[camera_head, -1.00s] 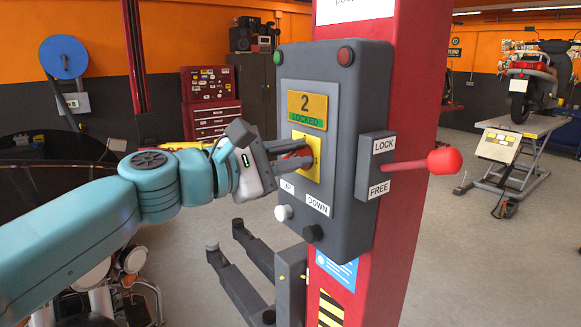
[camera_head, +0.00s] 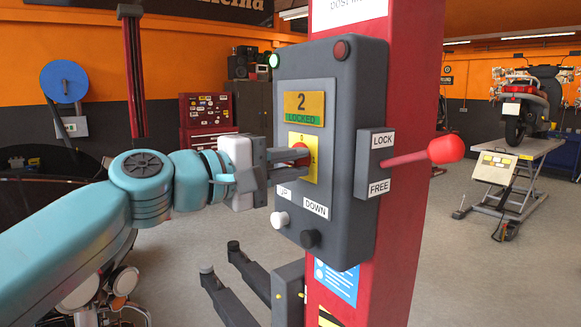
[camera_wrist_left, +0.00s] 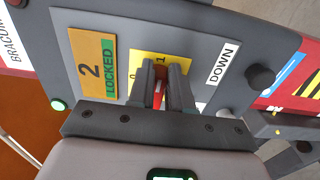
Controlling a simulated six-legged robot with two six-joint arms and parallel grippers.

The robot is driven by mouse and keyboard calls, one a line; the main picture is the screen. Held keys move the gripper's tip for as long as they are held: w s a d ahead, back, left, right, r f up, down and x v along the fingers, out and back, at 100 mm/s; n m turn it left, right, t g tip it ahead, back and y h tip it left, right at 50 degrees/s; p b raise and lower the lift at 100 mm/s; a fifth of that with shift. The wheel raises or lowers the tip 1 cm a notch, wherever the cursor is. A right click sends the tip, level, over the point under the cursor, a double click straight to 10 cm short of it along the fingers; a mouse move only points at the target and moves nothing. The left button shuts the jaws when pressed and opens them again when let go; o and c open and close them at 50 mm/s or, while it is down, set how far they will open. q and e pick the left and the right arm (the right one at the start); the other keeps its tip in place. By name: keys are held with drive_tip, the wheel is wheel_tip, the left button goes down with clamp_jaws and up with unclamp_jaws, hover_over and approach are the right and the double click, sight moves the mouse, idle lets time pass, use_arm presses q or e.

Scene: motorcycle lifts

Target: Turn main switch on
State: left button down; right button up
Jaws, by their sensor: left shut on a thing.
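The main switch (camera_head: 301,150) is a red knob on a yellow plate (camera_head: 311,170) on the grey control box. My left gripper (camera_head: 295,163) is shut on the knob from the left. In the left wrist view, my left gripper's fingers (camera_wrist_left: 162,75) stand on either side of the red knob (camera_wrist_left: 158,96), with 0 and 1 marked on the yellow plate (camera_wrist_left: 150,58). The fingers hide much of the knob, so I cannot tell its exact setting. The green lamp (camera_head: 275,60) at the box's top left glows brightly. My right gripper is not in view.
The grey control box (camera_head: 345,170) is mounted on a red post (camera_head: 408,100). A red-balled lever (camera_head: 446,149) sticks out right, between LOCK and FREE. White (camera_head: 280,218) and black (camera_head: 310,238) buttons sit below the switch. Lift arms (camera_head: 232,300) extend lower left.

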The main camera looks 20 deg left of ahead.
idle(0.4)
use_arm(q)
drive_tip(key=c, duration=1)
unclamp_jaws()
drive_tip(key=shift+c, duration=0.2)
drive_tip(key=shift+s+a, duration=0.1)
drive_tip(key=shift+s+a, duration=0.25)
drive_tip(key=b+v, duration=0.3)
drive_tip(key=v, duration=1.2)
drive_tip(key=shift+b, duration=0.3)
drive_tip(key=shift+s, duration=0.15)
